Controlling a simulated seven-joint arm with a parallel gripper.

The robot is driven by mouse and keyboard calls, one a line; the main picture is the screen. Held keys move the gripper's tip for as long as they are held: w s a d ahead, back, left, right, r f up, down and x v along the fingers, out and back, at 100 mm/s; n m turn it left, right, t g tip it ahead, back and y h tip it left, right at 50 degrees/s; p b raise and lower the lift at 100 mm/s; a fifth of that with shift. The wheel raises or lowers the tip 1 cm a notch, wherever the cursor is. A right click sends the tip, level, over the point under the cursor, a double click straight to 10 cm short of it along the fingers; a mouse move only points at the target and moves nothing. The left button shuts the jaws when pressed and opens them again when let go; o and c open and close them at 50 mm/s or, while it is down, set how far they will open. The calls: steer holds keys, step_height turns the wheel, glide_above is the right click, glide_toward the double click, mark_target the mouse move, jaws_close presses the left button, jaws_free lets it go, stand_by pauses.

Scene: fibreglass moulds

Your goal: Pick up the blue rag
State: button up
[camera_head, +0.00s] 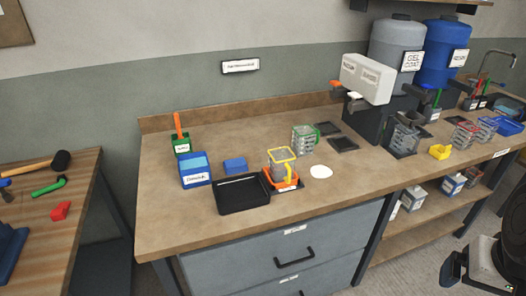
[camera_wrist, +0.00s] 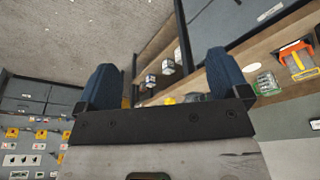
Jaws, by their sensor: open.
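A small blue folded piece (camera_head: 235,165), which looks like the blue rag, lies on the workbench behind a black tray. Left of it stands a blue box (camera_head: 196,180) with a white label and lighter blue material (camera_head: 194,162) inside; I cannot tell whether that is also cloth. My gripper (camera_wrist: 162,75) is open and empty in the wrist view, its two dark blue fingers wide apart. It is away from the rag, which I cannot make out in the wrist view. Part of my arm (camera_head: 490,262) shows at the lower right of the head view.
The black tray (camera_head: 242,208) and an orange scale (camera_head: 283,186) with a yellow-rimmed cup (camera_head: 282,160) stand near the rag. A green-handled cup (camera_head: 303,140), a white disc (camera_head: 321,171) and a dispenser (camera_head: 367,79) are further right. The bench front (camera_head: 215,233) is clear.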

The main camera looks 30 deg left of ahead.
steer(key=w+a+r+m, duration=0.1)
steer(key=w+a+r, duration=0.1)
steer(key=w+a, duration=0.35)
steer(key=w+a+r+m, duration=0.1)
steer(key=w+a+r, duration=0.15)
steer(key=w, duration=0.65)
steer(key=w+a+f+m+g, duration=0.1)
steer(key=w+a+f+m, duration=0.1)
steer(key=w+a, duration=1.3)
steer(key=m+g, duration=0.2)
steer(key=m, duration=0.3)
glide_above(235, 163)
steer(key=f, duration=1.7)
steer(key=shift+w+d+f, duration=0.1)
steer(key=shift+d+f, duration=0.05)
steer(key=shift+d, duration=0.15)
steer(key=shift+a+f, duration=0.2)
steer(key=shift+a, duration=0.2)
